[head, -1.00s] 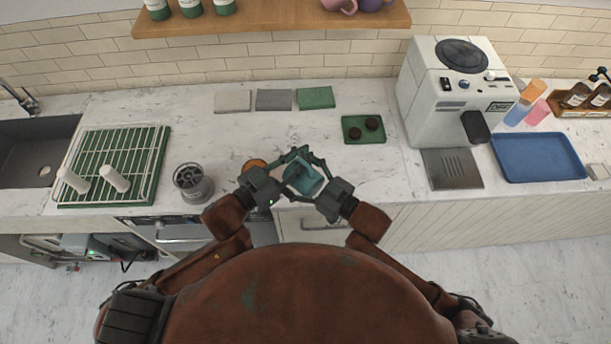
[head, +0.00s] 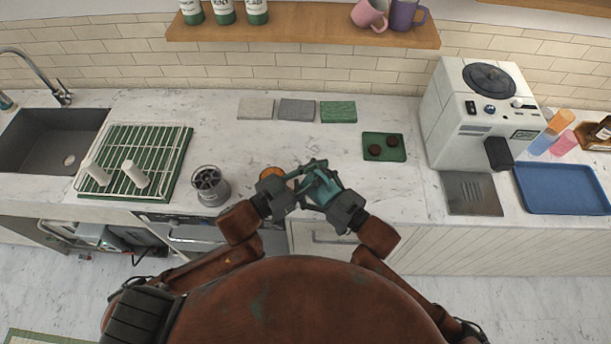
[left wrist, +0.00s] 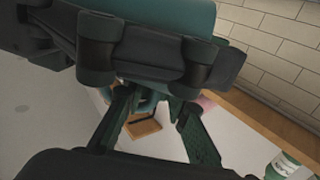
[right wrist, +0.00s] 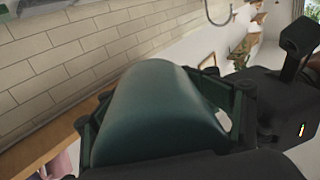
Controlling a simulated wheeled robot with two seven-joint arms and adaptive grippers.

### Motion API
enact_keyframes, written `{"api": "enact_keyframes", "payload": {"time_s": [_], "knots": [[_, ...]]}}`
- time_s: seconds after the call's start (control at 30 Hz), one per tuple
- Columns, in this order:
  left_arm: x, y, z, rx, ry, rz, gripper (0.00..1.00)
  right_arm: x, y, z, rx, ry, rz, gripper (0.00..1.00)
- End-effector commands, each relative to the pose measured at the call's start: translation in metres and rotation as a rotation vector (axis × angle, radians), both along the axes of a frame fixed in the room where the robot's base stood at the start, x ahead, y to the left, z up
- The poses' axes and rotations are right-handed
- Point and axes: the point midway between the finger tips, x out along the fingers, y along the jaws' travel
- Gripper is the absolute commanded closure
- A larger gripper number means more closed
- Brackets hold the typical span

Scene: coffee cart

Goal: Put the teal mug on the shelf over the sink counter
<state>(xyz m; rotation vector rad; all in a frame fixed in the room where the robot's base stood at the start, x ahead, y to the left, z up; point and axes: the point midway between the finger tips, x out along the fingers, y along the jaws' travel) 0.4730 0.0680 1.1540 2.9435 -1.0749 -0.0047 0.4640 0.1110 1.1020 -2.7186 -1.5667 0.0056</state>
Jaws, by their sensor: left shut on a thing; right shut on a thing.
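My right gripper (head: 328,184) is shut on the mug; in the right wrist view the mug (right wrist: 160,110) fills the space between the fingers. My left gripper (head: 303,180) meets the mug from the left and is shut on it, apparently by the handle, mostly hidden by the fingers. In the left wrist view the mug (left wrist: 165,14) shows at the top. The wooden shelf (head: 300,32) is on the back wall above the counter.
The shelf's middle is clear. The sink (head: 50,140), drying rack (head: 140,160), grinder-like canister (head: 210,186) and coffee machine (head: 480,115) line the counter.

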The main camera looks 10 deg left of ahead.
Motion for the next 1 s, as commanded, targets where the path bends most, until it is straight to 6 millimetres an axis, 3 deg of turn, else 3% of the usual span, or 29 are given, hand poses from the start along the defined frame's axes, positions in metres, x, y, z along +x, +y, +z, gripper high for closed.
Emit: {"api": "enact_keyframes", "payload": {"time_s": [0.2,0.4,0.43,0.8,1.0], "knots": [[-0.0007,-0.0007,-0.0006,-0.001,0.002,-0.002,1.00,0.0005,-0.0002,0.0020,0.003,-0.003,0.000,0.72],[-0.0007,-0.0007,-0.0008,-0.001,0.002,-0.002,1.00,0.0005,-0.0001,0.0022,0.003,-0.003,0.000,0.73],[-0.0007,-0.0007,-0.0008,-0.001,0.002,-0.002,0.88,0.0005,0.0000,0.0033,0.004,-0.005,0.000,0.73],[-0.0003,-0.0002,-0.0012,0.001,0.002,0.000,0.63,0.0000,0.0002,0.0029,0.004,-0.005,0.001,0.74],[-0.0002,-0.0002,-0.0010,0.001,0.002,-0.001,0.60,-0.0001,0.0003,0.0025,0.004,-0.003,0.001,0.74]]}}
